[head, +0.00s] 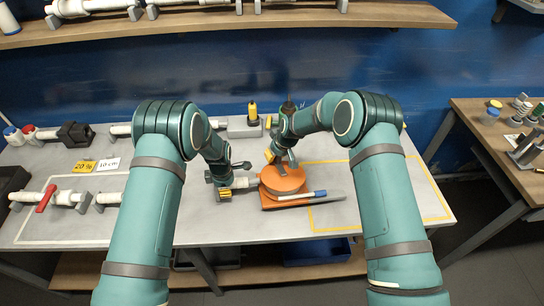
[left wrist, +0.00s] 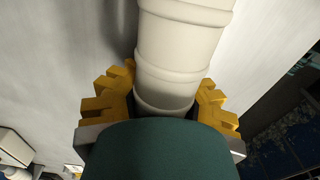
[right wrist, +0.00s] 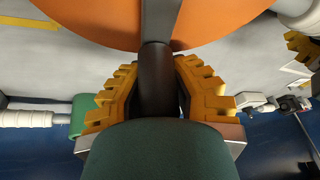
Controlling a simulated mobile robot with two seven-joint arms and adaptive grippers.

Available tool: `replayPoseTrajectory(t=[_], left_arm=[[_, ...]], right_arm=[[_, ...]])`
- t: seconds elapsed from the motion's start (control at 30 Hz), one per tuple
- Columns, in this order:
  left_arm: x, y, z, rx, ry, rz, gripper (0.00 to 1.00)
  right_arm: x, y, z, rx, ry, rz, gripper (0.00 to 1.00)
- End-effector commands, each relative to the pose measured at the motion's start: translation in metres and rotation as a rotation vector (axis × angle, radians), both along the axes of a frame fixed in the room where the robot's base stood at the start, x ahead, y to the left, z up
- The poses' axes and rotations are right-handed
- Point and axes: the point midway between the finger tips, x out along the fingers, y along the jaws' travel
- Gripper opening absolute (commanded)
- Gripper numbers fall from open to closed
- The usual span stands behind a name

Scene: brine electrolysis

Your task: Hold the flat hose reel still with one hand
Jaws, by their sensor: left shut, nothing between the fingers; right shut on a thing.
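The flat hose reel (head: 283,181) is an orange disc on an orange base on the grey table. A dark handle (right wrist: 155,85) stands at it, and my right gripper (head: 282,157) is shut on this handle. The orange disc (right wrist: 215,20) fills the top of the right wrist view. A white ribbed hose end (head: 243,183) lies at the reel's left side. My left gripper (head: 225,190) is shut beside the reel. In the left wrist view its yellow fingers show on both sides of the white hose end (left wrist: 180,45), which hides part of them.
A pen-like stick with a blue end (head: 303,195) lies in front of the reel. White pipes (head: 70,197) lie on the left of the table, near a yellow label (head: 85,167). A yellow-lined area (head: 385,195) on the right is mostly clear. A side table (head: 500,120) stands at right.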

Motion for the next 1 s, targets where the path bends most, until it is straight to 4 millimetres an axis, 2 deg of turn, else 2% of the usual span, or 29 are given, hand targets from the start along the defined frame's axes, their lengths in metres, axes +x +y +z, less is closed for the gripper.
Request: replayPoseTrajectory(t=[0.37,0.47,0.53,0.57,0.87,1.0], left_arm=[[0.000,0.002,0.000,0.002,0.000,0.003,0.00],[0.000,0.001,0.000,0.001,0.000,0.003,0.00],[0.000,0.001,0.000,0.001,0.000,0.003,0.00],[0.000,0.001,0.000,0.001,-0.001,0.003,0.00],[0.000,0.000,0.000,0.000,-0.001,0.002,0.00],[0.000,0.000,0.000,0.000,-0.001,0.002,0.00]], right_arm=[[0.003,-0.022,-0.001,-0.080,-0.001,-0.321,0.00],[0.003,-0.024,-0.001,-0.076,0.000,-0.324,0.31],[0.003,-0.023,-0.001,-0.075,0.001,-0.323,0.56],[0.003,-0.023,-0.001,-0.075,0.001,-0.323,0.59],[0.003,-0.022,0.000,-0.074,0.000,-0.320,0.59],[0.000,-0.023,0.011,-0.073,-0.002,-0.321,0.59]])
